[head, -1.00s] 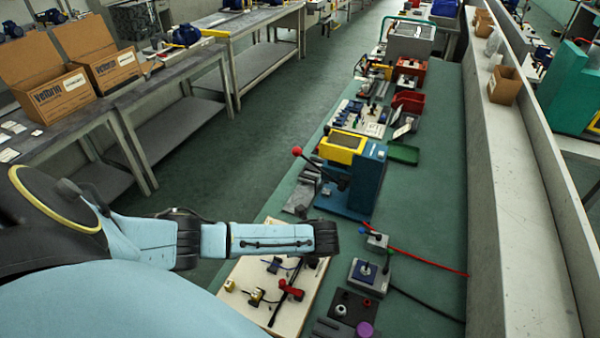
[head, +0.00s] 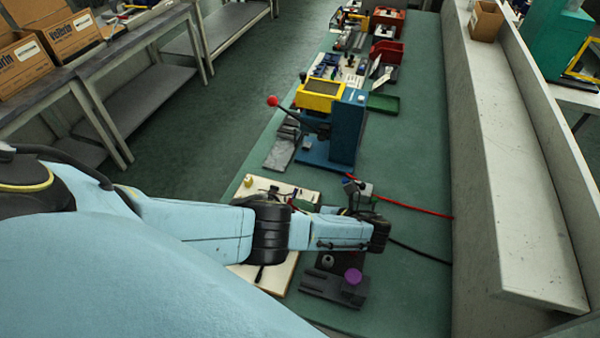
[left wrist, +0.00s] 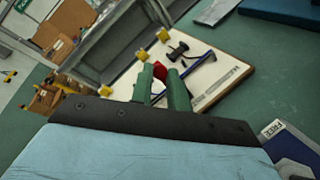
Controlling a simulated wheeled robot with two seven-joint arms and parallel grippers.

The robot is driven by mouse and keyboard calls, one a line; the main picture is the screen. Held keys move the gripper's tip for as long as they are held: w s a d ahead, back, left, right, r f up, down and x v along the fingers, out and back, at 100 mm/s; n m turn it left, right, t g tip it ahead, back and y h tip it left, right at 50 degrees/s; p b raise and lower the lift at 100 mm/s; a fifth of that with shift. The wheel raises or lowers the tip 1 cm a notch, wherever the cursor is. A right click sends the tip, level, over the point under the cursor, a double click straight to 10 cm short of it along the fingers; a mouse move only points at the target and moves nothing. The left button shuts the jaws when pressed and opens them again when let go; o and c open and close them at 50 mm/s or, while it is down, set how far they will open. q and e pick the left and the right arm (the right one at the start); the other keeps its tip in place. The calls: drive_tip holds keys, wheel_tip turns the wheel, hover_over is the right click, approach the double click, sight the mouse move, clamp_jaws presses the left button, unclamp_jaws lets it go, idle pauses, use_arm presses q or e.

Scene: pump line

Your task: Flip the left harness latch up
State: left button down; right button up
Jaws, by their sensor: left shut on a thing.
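The pale harness board (head: 243,270) lies on the green bench, partly hidden behind my left arm. It also shows in the left wrist view (left wrist: 222,70), with yellow posts, a black clip and a blue cable on it. My left gripper (left wrist: 160,78) has its two green fingers close around a small red latch part (left wrist: 159,72). In the head view the gripper (head: 303,206) is small and low over the board's far right part, with a bit of red at its tips. Whether the latch is up or down I cannot tell. My right gripper is not in view.
A red cable (head: 410,208) and a dark fixture with a purple knob (head: 352,276) lie near my arm.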

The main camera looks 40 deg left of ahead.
use_arm(q)
drive_tip(key=shift+w+d+f+y+b, duration=0.15)
drive_tip(key=shift+d+y+b, duration=0.1)
drive_tip(key=shift+y+b, duration=0.35)
drive_tip(key=shift+w+d+f+y+b, duration=0.1)
drive_tip(key=shift+d+y+b, duration=0.25)
drive_tip(key=shift+b, duration=0.4)
drive_tip(key=shift+a+m, duration=0.1)
drive_tip(key=shift+m, duration=0.2)
drive_tip(key=c, duration=1.3)
unclamp_jaws()
drive_tip(key=shift+c, duration=0.2)
drive_tip(key=d+b, duration=0.2)
drive_tip(key=d, duration=0.5)
drive_tip(key=shift+d+r, duration=0.25)
drive_tip(key=shift+r, duration=0.1)
drive_tip(key=shift+s, duration=0.1)
